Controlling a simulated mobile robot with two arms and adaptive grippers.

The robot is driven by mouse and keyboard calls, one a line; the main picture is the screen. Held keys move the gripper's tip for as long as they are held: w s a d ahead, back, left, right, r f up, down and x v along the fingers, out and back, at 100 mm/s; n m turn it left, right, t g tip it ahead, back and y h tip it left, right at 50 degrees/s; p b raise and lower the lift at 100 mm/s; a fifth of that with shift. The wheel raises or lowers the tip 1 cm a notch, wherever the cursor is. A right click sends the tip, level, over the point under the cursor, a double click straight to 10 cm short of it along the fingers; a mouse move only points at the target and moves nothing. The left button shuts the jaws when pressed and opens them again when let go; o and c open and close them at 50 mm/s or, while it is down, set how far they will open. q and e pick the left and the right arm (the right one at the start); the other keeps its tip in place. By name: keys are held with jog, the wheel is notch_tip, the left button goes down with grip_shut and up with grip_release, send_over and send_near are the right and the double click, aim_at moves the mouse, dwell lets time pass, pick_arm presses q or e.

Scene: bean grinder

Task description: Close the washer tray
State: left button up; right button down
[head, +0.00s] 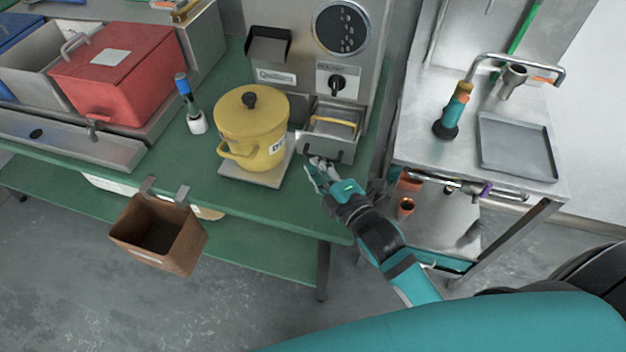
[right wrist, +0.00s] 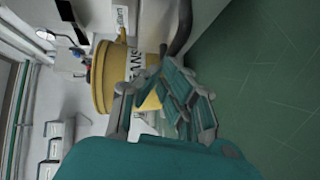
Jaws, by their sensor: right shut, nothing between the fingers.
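The metal washer tray (head: 327,148) sticks out from the lower front of the grey machine (head: 300,60), below a black knob. A yellow-handled piece lies in or over it. A dark handle is on its front face. My right gripper (head: 316,168) is shut and empty, just in front of the tray, low over the green table; whether it touches the tray I cannot tell. Its fingers (right wrist: 190,100) show in the right wrist view beside the yellow pot, with a dark curved bar near them. My left gripper is not in view.
A yellow lidded pot (head: 252,130) stands on a small scale (head: 258,177) left of the tray. A bottle (head: 190,105) and red bin (head: 118,75) are further left. A brown box (head: 160,235) hangs at the table's front edge. A steel sink table (head: 480,150) stands right.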

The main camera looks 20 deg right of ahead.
jog(key=w+d, duration=0.2)
jog(key=w, duration=0.1)
jog(key=w+d, duration=0.2)
jog(key=w, duration=0.1)
jog(key=w+d, duration=0.2)
jog(key=w, duration=0.1)
jog(key=shift+w+d+p, duration=0.3)
jog(key=shift+w+d, duration=0.05)
jog(key=shift+w, duration=0.05)
jog(key=shift+w+d+r, duration=0.1)
jog(key=shift+r, duration=0.05)
